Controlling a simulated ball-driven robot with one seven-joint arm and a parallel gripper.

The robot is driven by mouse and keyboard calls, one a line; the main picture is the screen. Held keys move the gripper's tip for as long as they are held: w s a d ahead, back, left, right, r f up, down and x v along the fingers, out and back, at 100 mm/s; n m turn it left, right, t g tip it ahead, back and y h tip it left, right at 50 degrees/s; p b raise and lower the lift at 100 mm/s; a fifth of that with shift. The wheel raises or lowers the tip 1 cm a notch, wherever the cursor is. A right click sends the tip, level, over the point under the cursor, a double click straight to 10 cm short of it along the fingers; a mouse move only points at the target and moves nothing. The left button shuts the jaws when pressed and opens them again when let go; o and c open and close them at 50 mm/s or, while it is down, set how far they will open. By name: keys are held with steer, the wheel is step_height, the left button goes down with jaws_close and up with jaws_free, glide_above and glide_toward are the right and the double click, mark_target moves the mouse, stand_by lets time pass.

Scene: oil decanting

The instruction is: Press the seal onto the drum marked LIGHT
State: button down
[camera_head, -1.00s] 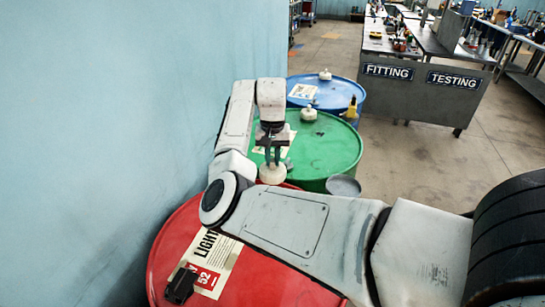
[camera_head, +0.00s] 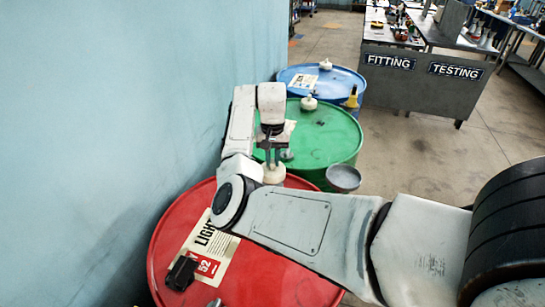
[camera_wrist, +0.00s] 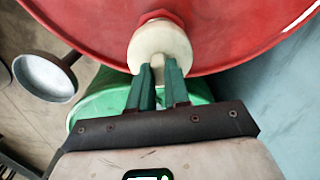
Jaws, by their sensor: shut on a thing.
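The red drum (camera_head: 285,270) stands nearest me, with a label (camera_head: 213,247) reading LIGHT on its lid. My gripper (camera_head: 271,158) is shut on a round cream seal (camera_head: 274,174) at the drum's far edge. In the wrist view my gripper (camera_wrist: 160,72) pinches the seal (camera_wrist: 159,42) by its stem. The red drum (camera_wrist: 235,35) fills the top there, and a red raised fitting (camera_wrist: 157,15) shows just past the seal, partly hidden by it. I cannot tell whether the seal touches the fitting or the drum.
A green drum (camera_head: 325,145) and a blue drum (camera_head: 340,80) stand behind, each with a cream seal on top. A grey round pan (camera_head: 343,178) is beside the green drum. A dark block (camera_head: 182,273) lies on the red lid. A blue wall (camera_head: 90,140) runs close on the left.

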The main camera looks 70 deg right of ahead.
mark_target(273, 170)
steer(key=shift+f, duration=0.1)
stand_by(0.3)
steer(key=shift+f, duration=0.4)
steer(key=shift+r+p, duration=0.1)
steer(key=shift+p, duration=0.35)
steer(key=shift+f+b, duration=0.35)
steer(key=shift+f, duration=0.35)
steer(key=shift+f, duration=0.35)
steer(key=shift+f+b, duration=0.7)
steer(key=shift+f, duration=0.7)
